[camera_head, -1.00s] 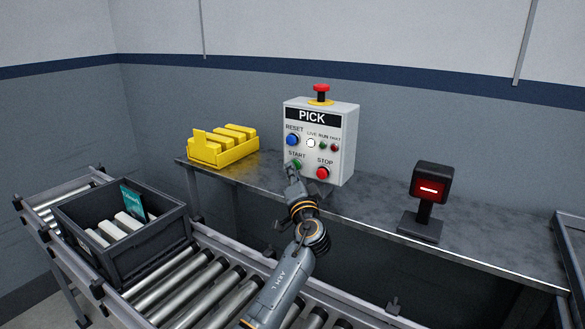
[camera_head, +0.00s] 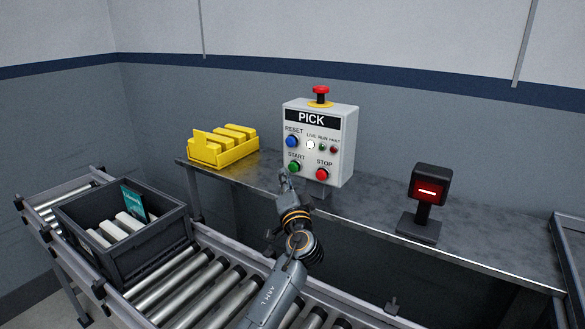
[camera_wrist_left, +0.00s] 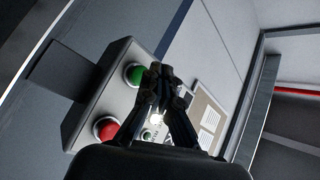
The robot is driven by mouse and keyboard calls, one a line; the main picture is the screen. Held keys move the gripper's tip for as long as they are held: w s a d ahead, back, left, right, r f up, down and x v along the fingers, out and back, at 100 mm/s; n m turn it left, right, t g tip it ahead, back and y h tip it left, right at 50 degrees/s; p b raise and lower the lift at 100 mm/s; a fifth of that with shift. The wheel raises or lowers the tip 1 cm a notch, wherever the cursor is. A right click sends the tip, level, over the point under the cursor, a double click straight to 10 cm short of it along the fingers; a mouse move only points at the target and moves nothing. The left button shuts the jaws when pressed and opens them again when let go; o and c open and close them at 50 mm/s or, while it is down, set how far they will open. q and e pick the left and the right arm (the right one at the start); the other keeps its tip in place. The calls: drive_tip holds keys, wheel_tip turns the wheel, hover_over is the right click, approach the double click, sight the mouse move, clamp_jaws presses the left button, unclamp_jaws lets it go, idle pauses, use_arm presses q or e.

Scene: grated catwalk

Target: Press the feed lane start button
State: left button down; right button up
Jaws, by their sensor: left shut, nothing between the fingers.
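The white control box (camera_head: 342,130), labelled PICK, stands on the metal shelf. Its green START button (camera_head: 293,167) is at the lower left of the face, under the blue RESET button (camera_head: 292,141) and left of the red STOP button (camera_head: 322,174). My left gripper (camera_head: 284,174) is shut and empty, its tips just below and left of the START button in the head view. In the left wrist view the shut fingertips (camera_wrist_left: 161,70) show to the right of the green button (camera_wrist_left: 133,74). The red button (camera_wrist_left: 106,128) is lower left there. My right gripper is not in view.
A yellow bin (camera_head: 222,147) stands on the shelf (camera_head: 385,206) left of the box. A black device with a red light (camera_head: 427,190) stands at right. A dark tote (camera_head: 127,255) holding several items sits on the roller conveyor (camera_head: 190,285) in front.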

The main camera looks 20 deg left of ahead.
use_arm(q)
drive_tip(key=s, duration=0.2)
drive_tip(key=s+p, duration=0.1)
drive_tip(key=s, duration=0.1)
drive_tip(key=shift+a, duration=0.3)
idle(0.6)
